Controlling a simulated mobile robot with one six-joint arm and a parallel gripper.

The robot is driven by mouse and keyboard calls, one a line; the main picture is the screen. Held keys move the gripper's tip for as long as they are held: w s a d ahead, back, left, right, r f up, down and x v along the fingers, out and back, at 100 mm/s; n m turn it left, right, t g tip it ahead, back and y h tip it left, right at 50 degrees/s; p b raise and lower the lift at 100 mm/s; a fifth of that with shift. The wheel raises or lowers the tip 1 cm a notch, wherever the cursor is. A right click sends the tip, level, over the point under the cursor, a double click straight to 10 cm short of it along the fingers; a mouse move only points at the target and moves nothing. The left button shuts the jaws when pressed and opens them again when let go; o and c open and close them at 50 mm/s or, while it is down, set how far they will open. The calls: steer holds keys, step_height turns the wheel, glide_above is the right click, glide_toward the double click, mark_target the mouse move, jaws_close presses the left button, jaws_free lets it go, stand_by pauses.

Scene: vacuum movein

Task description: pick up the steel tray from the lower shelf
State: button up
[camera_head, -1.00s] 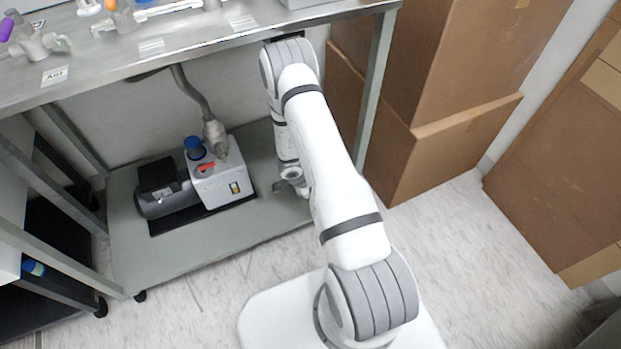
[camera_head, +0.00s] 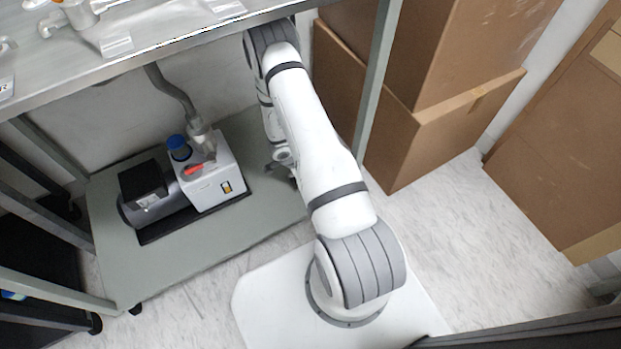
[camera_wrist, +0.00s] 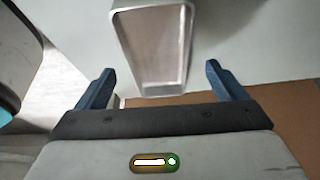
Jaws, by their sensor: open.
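The steel tray (camera_wrist: 152,48), a shallow metal rectangle with a raised rim, lies on the pale lower shelf in the wrist view, at top centre. My gripper (camera_wrist: 160,68) is open, with one dark blue finger on each side of the tray's near end in the picture. Gaps show between fingers and tray, and I see no contact. I cannot tell the height between them. In the head view, the lower shelf (camera_head: 205,248) shows under the bench, but my arm hides the tray and most of the gripper.
A vacuum pump (camera_head: 215,183) with a hose stands on the shelf left of my arm. The bench top (camera_head: 165,42) is above. A grey bench leg (camera_head: 375,85) and stacked cardboard boxes (camera_head: 440,130) are to the right. The floor (camera_head: 440,225) right of my base is clear.

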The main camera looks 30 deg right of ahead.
steer(key=b+x, duration=0.1)
steer(key=x, duration=0.2)
steer(key=c, duration=1.1)
steer(key=shift+r, duration=0.15)
